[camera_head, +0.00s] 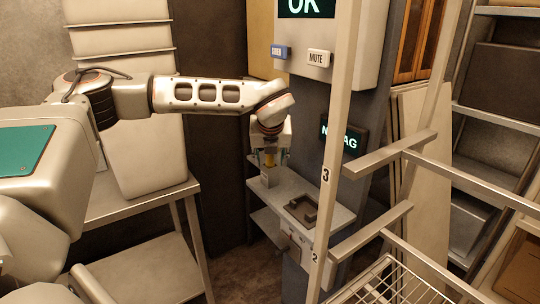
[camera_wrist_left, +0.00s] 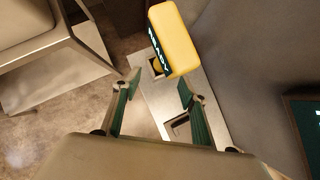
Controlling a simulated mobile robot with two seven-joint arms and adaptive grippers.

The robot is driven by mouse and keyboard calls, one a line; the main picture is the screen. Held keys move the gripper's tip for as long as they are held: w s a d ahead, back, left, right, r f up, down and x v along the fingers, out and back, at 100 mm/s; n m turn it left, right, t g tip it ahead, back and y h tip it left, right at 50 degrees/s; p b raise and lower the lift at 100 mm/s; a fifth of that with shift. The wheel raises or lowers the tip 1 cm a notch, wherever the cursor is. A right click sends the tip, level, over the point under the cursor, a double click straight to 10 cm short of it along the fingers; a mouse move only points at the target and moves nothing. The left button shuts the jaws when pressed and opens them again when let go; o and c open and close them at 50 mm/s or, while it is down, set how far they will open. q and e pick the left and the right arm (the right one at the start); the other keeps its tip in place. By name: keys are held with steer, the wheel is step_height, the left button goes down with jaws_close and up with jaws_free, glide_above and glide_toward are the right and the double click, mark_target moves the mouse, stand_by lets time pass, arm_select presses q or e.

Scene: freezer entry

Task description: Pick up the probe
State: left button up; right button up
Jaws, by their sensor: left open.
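The probe (camera_wrist_left: 180,42) is a yellow block with a dark lettered display strip on one side. In the left wrist view it rises from a small holder on the grey shelf, just beyond my left fingertips. My left gripper (camera_head: 270,157) points down there. In the left wrist view its two fingers (camera_wrist_left: 160,88) are apart with nothing clamped between them. The probe's lower part is hidden. My right gripper is not in view.
The shelf (camera_head: 338,217) juts from a grey post and carries a dark bracket-shaped recess (camera_head: 301,209). A pale upright rack frame (camera_head: 335,140) and wire basket (camera_head: 385,285) stand close on the right. A metal table (camera_head: 140,205) with pale stacked boxes is behind my left arm.

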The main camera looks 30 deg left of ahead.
mark_target(270, 163)
arm_select(q)
steer(key=w+a, duration=0.2)
steer(key=w, duration=0.1)
steer(key=shift+w+a, duration=0.1)
steer(key=shift+w, duration=0.05)
steer(key=shift+w+a+f, duration=0.1)
steer(key=shift+w+f, duration=0.1)
steer(key=shift+f, duration=0.3)
jaws_close()
steer(key=shift+r, duration=0.1)
